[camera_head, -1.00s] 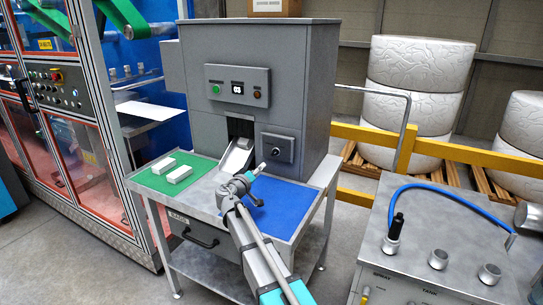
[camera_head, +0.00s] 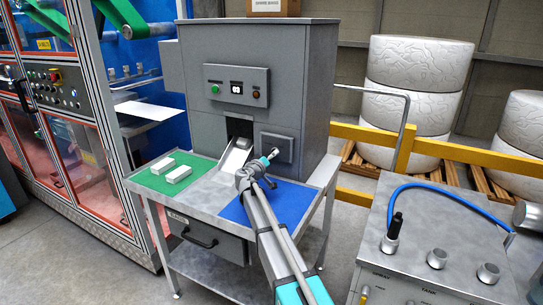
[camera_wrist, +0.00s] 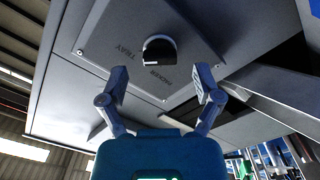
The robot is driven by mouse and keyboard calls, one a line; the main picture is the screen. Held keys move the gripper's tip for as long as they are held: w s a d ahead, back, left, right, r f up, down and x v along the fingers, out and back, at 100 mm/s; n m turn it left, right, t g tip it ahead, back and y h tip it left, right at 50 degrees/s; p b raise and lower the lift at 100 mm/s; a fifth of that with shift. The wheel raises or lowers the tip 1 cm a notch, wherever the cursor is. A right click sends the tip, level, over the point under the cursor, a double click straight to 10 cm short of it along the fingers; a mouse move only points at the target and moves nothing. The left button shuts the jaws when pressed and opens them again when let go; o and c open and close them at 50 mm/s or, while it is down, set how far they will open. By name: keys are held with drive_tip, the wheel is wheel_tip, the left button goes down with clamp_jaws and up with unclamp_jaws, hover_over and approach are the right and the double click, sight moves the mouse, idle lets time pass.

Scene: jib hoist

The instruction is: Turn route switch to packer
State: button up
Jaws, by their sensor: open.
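The route switch is a small dark round knob (camera_wrist: 159,50) with a pale rim on a grey plate in the wrist view. The plate, seen from below, reads TRAY to the knob's left and PACKER beneath it; I cannot tell which label the knob points to. In the head view, the switch plate (camera_head: 285,146) sits low on the right of the grey machine's front, with my gripper partly in front of it. My gripper (camera_wrist: 163,82) is open and empty, its two fingers spread apart just short of the knob. The fingers also show in the head view (camera_head: 272,156).
The grey machine (camera_head: 220,55) stands on a metal table with a green mat (camera_head: 150,180), two white blocks (camera_head: 172,167) and a blue mat (camera_head: 305,198). A metal chute (camera_head: 236,157) is left of the switch. A control box (camera_head: 420,240) stands at the front right.

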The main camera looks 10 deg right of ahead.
drive_tip(key=shift+x, duration=1.15)
drive_tip(key=c, duration=1.1)
drive_tip(key=shift+c, duration=0.2)
